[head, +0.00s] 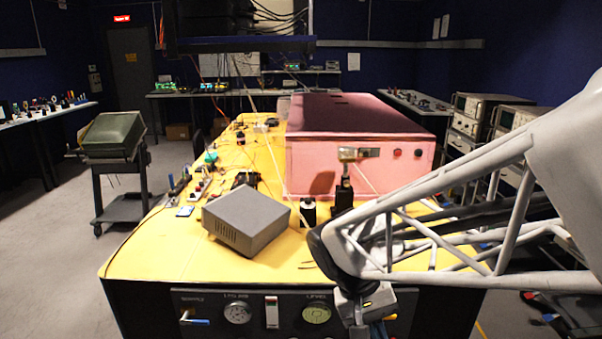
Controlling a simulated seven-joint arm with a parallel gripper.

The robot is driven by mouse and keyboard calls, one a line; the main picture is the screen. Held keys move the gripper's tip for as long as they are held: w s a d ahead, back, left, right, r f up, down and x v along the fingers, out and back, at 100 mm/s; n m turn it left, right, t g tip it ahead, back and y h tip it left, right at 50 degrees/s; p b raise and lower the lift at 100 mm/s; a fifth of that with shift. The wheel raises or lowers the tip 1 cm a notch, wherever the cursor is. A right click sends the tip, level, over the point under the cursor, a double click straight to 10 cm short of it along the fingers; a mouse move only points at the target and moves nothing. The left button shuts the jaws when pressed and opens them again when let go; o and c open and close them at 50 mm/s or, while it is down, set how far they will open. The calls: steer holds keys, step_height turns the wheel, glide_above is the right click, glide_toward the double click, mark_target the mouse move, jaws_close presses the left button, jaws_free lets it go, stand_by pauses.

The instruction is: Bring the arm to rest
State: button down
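My arm enters from the right as a grey lattice frame and reaches over the front right part of the yellow-topped bench (160,245). Its dark joint is just above the bench's front edge. My gripper (368,310) hangs below that joint, in front of the bench's dark front panel. It is small and cut off near the bottom of the picture, so its fingers cannot be made out. No object can be seen in it.
A grey metal box (246,222) sits on the bench left of my arm. A large pink box (360,145) stands behind. A small black cylinder (308,212) stands near my arm. Gauges (238,312) and valve handles line the front panel. Open floor lies at left.

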steer(key=s+d+r+t+y, duration=0.4)
steer(key=s+d+r+t, duration=0.1)
steer(key=s+r, duration=0.1)
steer(key=shift+s, duration=0.8)
